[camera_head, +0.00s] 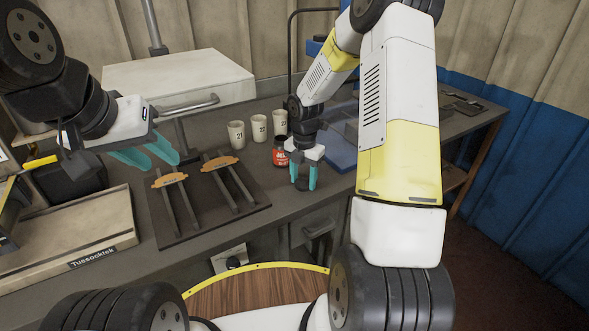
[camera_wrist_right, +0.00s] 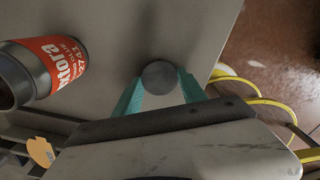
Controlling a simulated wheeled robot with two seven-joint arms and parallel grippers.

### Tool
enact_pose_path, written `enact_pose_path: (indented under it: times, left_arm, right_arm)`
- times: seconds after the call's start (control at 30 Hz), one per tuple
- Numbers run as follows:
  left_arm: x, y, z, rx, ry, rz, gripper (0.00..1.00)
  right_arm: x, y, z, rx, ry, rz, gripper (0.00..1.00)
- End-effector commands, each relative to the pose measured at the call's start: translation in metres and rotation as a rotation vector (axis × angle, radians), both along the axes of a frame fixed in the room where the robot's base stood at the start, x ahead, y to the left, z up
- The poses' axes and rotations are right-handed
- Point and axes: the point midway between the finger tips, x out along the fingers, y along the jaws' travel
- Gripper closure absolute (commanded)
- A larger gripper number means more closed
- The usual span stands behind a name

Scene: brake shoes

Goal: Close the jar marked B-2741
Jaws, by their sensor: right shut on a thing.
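A dark jar with a red label (camera_head: 281,155) stands on the bench, left of my right gripper (camera_head: 304,184). In the right wrist view the jar (camera_wrist_right: 58,63) shows large white lettering and a partly readable number; its dark open mouth faces the lower left. My right gripper (camera_wrist_right: 160,90) is shut on a dark round lid (camera_wrist_right: 160,75), held between its teal fingertips apart from the jar. My left gripper (camera_head: 162,160) hangs empty above the left bench, its two teal fingers apart.
Several pale numbered cups (camera_head: 259,128) stand behind the jar. A dark tray (camera_head: 168,218) with brake shoes under orange tags (camera_head: 220,163) lies to the left. A blue tray (camera_head: 340,150) lies behind my right arm. A white box (camera_head: 180,80) with a handle stands at the back.

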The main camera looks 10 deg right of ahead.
Motion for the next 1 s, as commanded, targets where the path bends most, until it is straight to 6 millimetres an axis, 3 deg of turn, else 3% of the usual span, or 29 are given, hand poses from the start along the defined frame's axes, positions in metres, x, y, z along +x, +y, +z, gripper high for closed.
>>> enact_pose_path:
  times: [0.27,0.7,1.0]
  left_arm:
    - [0.0,0.0,0.0,0.0,0.0,0.0,0.64]
    - [0.0,0.0,0.0,0.0,0.0,0.0,0.64]
    - [0.0,0.0,0.0,0.0,0.0,0.0,0.64]
  right_arm:
    - [0.0,0.0,0.007,0.0,-0.001,0.0,0.89]
    - [0.001,0.0,0.086,-0.001,-0.004,-0.001,0.89]
    - [0.0,0.0,0.101,0.001,0.001,0.0,0.89]
